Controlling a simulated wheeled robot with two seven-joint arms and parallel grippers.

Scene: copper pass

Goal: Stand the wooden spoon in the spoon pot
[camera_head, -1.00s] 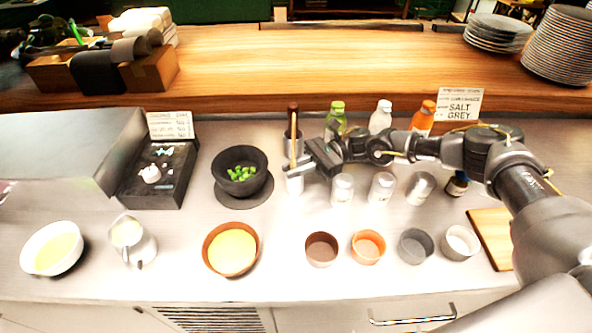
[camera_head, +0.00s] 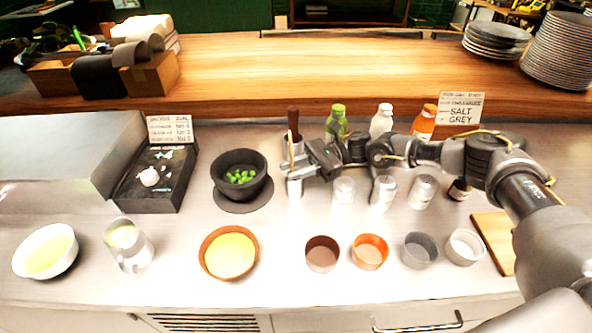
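The wooden spoon (camera_head: 293,121) stands nearly upright left of the bottles, its dark brown end up, with a slight tilt. Its lower part is hidden behind my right gripper and grey metal parts. My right gripper (camera_head: 292,164) reaches in from the right at the spoon's lower part. Its small, overlapping fingers do not show clearly whether they are open or touch the spoon. A bright metal cylinder (camera_head: 294,187) shows just below the gripper. I cannot tell whether it is the spoon pot or whether the spoon is inside a pot. My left gripper is not in view.
A dark bowl of green pieces (camera_head: 228,188) stands left of the gripper. Bottles (camera_head: 382,121) stand behind my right arm, with shakers (camera_head: 384,192) in front of it. Small bowls (camera_head: 370,252) line the front. The wooden shelf (camera_head: 300,75) runs behind.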

